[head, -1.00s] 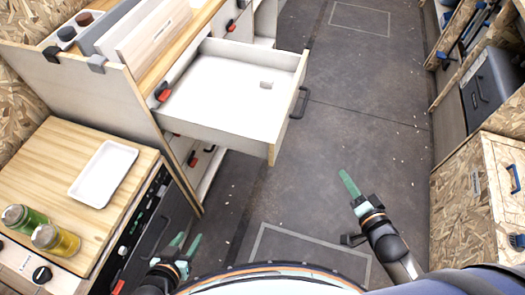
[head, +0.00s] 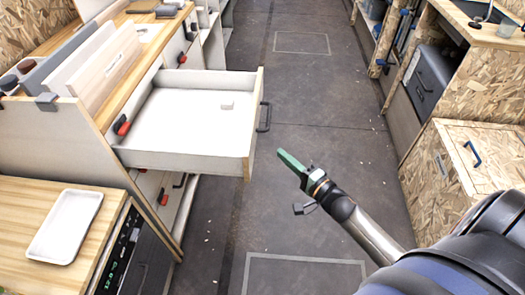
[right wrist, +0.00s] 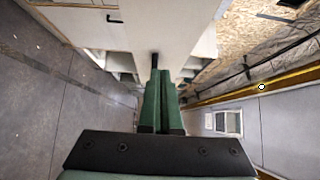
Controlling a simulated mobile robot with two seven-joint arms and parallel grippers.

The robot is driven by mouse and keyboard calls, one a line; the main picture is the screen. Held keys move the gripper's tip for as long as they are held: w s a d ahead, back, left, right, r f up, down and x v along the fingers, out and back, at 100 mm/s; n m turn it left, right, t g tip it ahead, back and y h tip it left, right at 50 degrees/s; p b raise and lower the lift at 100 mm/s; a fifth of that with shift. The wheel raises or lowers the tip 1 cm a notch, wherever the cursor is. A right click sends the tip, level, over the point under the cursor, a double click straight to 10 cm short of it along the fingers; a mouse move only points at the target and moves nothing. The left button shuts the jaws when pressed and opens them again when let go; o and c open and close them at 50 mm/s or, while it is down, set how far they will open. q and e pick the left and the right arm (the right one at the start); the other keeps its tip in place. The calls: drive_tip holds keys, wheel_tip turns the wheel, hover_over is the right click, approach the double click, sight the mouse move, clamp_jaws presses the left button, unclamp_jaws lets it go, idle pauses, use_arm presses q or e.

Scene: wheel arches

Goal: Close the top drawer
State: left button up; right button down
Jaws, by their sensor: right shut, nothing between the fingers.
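The top drawer (head: 195,125) is pulled far out from the cabinet on the left in the head view. It has white sides, a wood-edged front and a dark handle (head: 264,116) on that front. My right gripper (head: 291,162) has green fingers pressed together and is empty. In the head view it is to the right of the drawer front and below the handle, apart from both. In the right wrist view the shut fingers (right wrist: 162,98) point toward a pale panel. My left gripper is out of view.
A wooden counter with a white tray (head: 66,226) stands at the lower left. Lower drawers with red-and-black latches (head: 162,197) are under the open one. An OSB cabinet (head: 470,160) stands on the right. The grey floor aisle (head: 315,100) between is clear.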

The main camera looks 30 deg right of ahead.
drive_tip(key=w+a, duration=0.4)
drive_tip(key=w, duration=0.1)
drive_tip(key=shift+w+b, duration=0.15)
drive_tip(key=shift+b, duration=0.15)
